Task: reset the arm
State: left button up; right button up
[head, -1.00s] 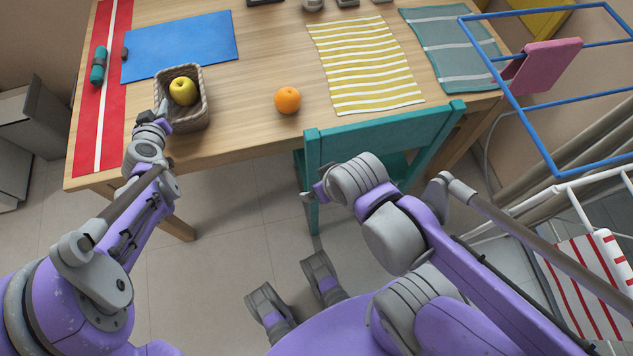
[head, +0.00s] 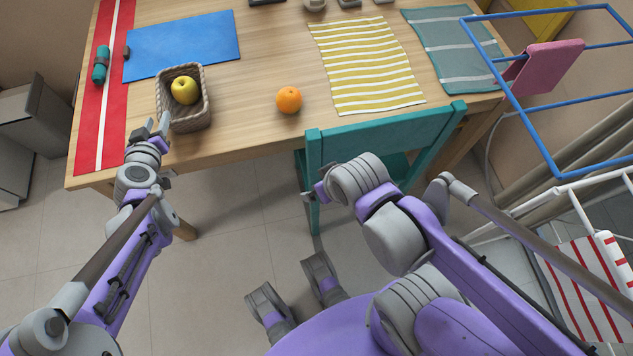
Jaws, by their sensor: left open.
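My left gripper (head: 157,124) is open and empty at the front edge of the table, just left of and in front of a wicker basket (head: 190,121). Its two fingers point up toward the table's far side. A yellow apple (head: 185,90) sits in the basket. My right arm is folded in front of the teal chair; a small part of its end, perhaps the right gripper (head: 309,195), shows beside the chair's back, but its jaws cannot be made out.
The wooden table (head: 255,70) holds an orange (head: 289,99), a blue cloth (head: 183,45), a red runner (head: 103,100), a yellow striped cloth (head: 366,65) and a grey-green cloth (head: 453,50). A teal chair (head: 385,133) stands at its front. A blue rack (head: 530,128) is at right.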

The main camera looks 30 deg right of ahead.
pick_arm(q)
jog(key=shift+v, duration=2.25)
jog(key=s+a+r+g+y+p, duration=0.1)
jog(key=s+p, duration=0.3)
jog(key=s, duration=0.5)
jog(key=s+a+r+n+g+y+p, duration=0.1)
jog(key=s+a+r+g+y+p, duration=0.1)
jog(key=s, duration=0.7)
jog(key=s+a+r+g+y+p, duration=0.1)
jog(key=s+a+r+g+p, duration=0.3)
jog(key=s, duration=0.5)
jog(key=shift+s+a+r+n+p, duration=0.2)
jog(key=shift+a+r+n+p, duration=0.3)
jog(key=shift+p, duration=0.3)
